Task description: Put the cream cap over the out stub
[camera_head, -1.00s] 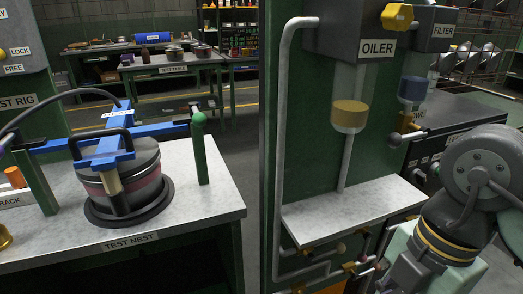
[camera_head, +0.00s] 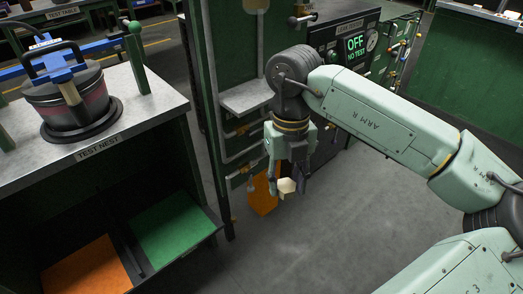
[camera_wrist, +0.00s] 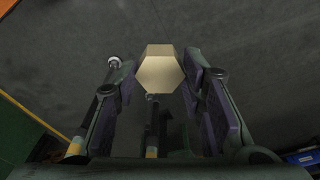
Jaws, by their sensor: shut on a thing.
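The cream cap (camera_head: 288,186), a small six-sided piece, is between the fingers of my gripper (camera_head: 286,183), which is shut on it. The gripper points down, in front of the green oiler stand and above the floor. In the wrist view the cap (camera_wrist: 160,72) sits between the purple-padded fingers (camera_wrist: 161,85), its hexagonal face toward the camera. I cannot pick out the out stub; no OUT label is readable. The wrist view shows a dark rod (camera_wrist: 96,112) with a pale tip left of the cap, and another dark rod (camera_wrist: 152,125) below it.
Pipes and small valves (camera_head: 238,176) run low on the oiler stand, under its grey shelf (camera_head: 246,95). The test nest bench (camera_head: 165,105) stands left. Open floor (camera_head: 300,250) lies in front.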

